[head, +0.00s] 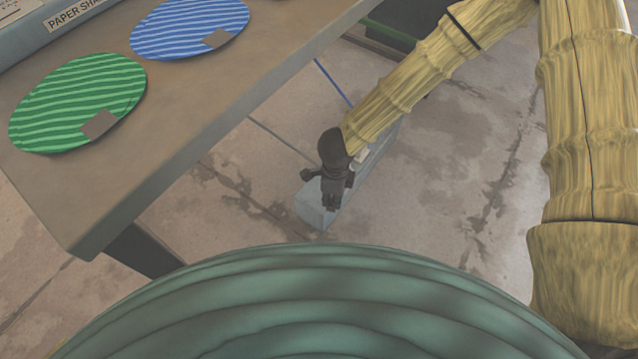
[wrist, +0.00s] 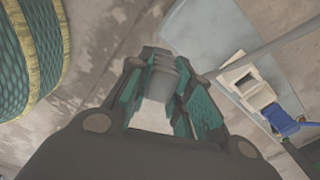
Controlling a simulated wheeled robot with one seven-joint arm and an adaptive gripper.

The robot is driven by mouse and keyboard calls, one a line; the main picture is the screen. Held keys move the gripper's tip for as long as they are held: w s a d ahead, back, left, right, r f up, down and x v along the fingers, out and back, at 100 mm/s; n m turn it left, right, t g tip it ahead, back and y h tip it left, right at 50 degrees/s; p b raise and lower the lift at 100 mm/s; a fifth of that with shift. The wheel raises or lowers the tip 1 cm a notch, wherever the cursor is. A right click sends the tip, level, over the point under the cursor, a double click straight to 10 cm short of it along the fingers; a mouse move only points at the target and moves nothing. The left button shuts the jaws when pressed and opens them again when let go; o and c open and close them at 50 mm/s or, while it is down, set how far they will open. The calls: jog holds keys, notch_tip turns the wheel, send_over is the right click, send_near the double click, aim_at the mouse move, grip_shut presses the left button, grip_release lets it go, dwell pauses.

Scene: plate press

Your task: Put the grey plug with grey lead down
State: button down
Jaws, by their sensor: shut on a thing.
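My gripper (head: 331,199) is shut on the grey plug, low over the near end of a long grey box on the floor. In the wrist view the gripper (wrist: 166,82) has its fingers closed together at the tips, where a grey piece, seemingly the grey plug (wrist: 163,66), shows. The fingers hide most of it. The grey lead (wrist: 262,50) runs from near the fingertips to the upper right. In the head view the grey lead (head: 281,141) slants from under the table towards my gripper. I cannot tell whether the plug touches the box.
The grey box (head: 314,208) carries a pale socket block (wrist: 246,82) with a blue plug (wrist: 284,122) beside it. A blue lead (head: 334,83) hangs nearby. The table (head: 190,130) at left holds a green striped plate (head: 75,95) and a blue one (head: 180,28). Floor right is clear.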

jog(key=shift+w+a+f+b, duration=0.7)
jog(key=shift+w+b, duration=0.15)
jog(key=shift+w, duration=0.4)
jog(key=shift+w+a+f+b, duration=0.65)
jog(key=shift+w+b, duration=0.2)
jog(key=shift+w, duration=0.45)
jog(key=shift+w+a+f+b, duration=0.6)
jog(key=shift+w+f+b, duration=0.2)
jog(key=shift+w, duration=0.45)
jog(key=c, duration=1.3)
grip_release()
jog(key=shift+f, duration=0.1)
notch_tip(320, 180, up, 12)
jog(key=p, duration=0.5)
